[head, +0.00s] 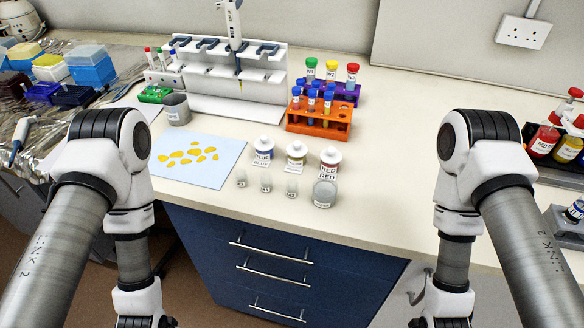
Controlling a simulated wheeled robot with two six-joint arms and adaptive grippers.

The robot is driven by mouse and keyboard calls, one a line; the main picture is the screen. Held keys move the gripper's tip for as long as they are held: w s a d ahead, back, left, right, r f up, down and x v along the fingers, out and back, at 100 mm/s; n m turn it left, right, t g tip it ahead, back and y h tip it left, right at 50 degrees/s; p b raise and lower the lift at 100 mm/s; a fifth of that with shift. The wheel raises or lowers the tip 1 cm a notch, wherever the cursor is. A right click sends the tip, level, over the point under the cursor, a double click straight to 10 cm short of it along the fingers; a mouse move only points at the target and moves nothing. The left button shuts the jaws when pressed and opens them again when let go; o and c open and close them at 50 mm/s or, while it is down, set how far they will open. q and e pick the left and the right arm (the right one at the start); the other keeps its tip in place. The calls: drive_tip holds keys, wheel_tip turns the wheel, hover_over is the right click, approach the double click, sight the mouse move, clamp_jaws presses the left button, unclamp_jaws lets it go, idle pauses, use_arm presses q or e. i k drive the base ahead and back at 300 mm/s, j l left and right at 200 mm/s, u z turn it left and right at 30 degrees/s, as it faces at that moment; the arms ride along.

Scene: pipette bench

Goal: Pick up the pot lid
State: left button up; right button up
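I cannot make out a separate pot lid lying on the bench. Three small labelled pots stand upright near the front edge: a blue one (262,152), a yellow one (296,156) and a red one (329,162), each with a white top. A grey cylindrical container (324,194) stands in front of the red pot, and a darker grey cup (176,109) stands further back on the left. Both my arms hang down in front of the bench, left and right of the pots.
Several small clear vials (265,184) stand before the pots. A blue sheet with yellow pieces (200,174) lies left. Behind are an orange tube rack (318,128) and a white pipette stand (215,85). The bench (410,150) is clear to the right of the pots.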

sight(297, 148)
drive_tip(key=k+j+z, duration=0.25)
drive_tip(key=k+j, duration=0.15)
drive_tip(key=j, duration=0.2)
drive_tip(key=k+j+z, duration=0.25)
drive_tip(key=k+j, duration=0.25)
